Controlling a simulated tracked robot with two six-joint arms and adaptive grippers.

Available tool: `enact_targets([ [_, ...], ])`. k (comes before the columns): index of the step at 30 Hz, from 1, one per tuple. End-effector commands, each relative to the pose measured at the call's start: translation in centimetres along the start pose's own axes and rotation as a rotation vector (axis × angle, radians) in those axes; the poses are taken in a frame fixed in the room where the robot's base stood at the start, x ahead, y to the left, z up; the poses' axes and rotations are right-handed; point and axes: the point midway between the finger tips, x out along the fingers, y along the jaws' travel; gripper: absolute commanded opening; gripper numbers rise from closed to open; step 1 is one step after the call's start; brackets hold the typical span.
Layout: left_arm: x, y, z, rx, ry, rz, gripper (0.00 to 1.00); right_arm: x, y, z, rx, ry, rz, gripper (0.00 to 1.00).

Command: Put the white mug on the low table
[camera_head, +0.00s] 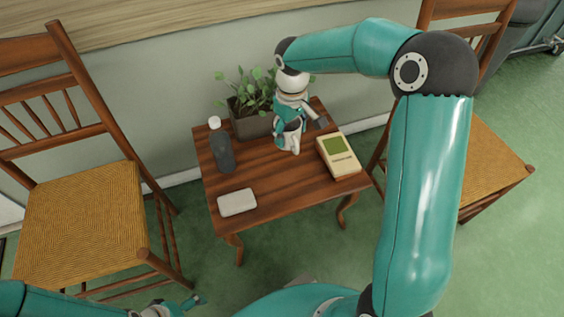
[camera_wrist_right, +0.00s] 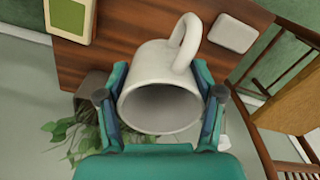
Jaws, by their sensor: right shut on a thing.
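The white mug (camera_wrist_right: 162,85) sits between the two fingers of my right gripper (camera_wrist_right: 163,103) in the right wrist view, its open mouth facing the camera and its handle toward the top. My right gripper (camera_head: 290,138) is shut on it, over the back part of the low wooden table (camera_head: 274,189); in the head view the gripper hides most of the mug. I cannot tell whether the mug touches the tabletop. My left gripper (camera_head: 180,306) is at the bottom edge of the head view, partly cut off, away from the table.
The middle front of the tabletop is clear. Wooden chairs (camera_head: 80,215) flank the table.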

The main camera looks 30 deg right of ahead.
Motion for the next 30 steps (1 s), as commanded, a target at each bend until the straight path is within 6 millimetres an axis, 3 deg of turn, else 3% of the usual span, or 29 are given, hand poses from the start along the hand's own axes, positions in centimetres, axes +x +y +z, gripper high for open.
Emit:
enact_targets([
  [9,2.5,-0.9,0.0,0.0,0.0,0.0,0.92,8.4,-0.1,0.1,-0.001,-0.005,-0.003,0.24],
  [15,3.7,-1.4,0.0,0.0,0.0,0.0,0.92,12.9,0.0,0.1,0.0,-0.003,-0.002,0.24],
  [25,4.4,-1.6,0.0,0.0,0.0,0.0,0.92,15.5,0.0,0.0,0.001,-0.002,-0.001,0.24],
  [30,5.2,-1.9,0.0,0.0,0.0,0.0,0.92,18.1,0.0,0.1,-0.001,-0.003,-0.001,0.24],
])
